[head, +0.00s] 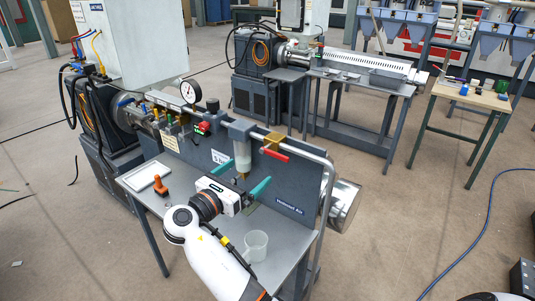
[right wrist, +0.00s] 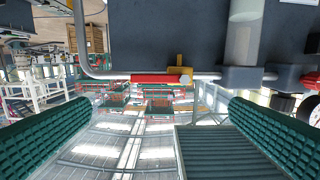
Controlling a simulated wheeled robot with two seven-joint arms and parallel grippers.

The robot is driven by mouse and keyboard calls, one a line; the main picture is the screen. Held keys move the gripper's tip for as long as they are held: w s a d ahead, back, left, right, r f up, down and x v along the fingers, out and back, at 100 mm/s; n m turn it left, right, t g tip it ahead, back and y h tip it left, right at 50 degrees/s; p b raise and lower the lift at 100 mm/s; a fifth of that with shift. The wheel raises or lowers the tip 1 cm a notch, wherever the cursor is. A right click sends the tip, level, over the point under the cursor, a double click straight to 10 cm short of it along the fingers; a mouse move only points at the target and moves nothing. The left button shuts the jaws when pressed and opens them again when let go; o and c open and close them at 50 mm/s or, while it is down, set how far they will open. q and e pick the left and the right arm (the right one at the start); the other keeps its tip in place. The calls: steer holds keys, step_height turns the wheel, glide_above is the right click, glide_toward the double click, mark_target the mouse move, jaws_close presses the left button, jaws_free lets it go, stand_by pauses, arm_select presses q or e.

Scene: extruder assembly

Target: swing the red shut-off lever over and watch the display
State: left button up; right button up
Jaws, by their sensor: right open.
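The red shut-off lever (head: 275,152) is at a brass-yellow valve (head: 274,139) on the grey pipe above the dark panel. In the right wrist view the lever (right wrist: 155,79) lies roughly along the pipe beside the yellow valve body (right wrist: 181,70). My left gripper is not in view.
A clear cylinder (head: 242,156) hangs from the pipe close to my right gripper. A dial gauge (head: 191,91) stands on the pipe. On the bench are a clear jug (head: 256,246), an orange-handled tool (head: 160,186) and a white tablet (head: 147,176). A metal bucket (head: 343,206) is right of the panel.

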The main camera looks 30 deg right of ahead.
mark_target(273, 153)
steer(key=shift+p+x, duration=1.2)
steer(key=shift+x, duration=4.45)
steer(key=c, duration=1.2)
steer(key=shift+c, duration=0.3)
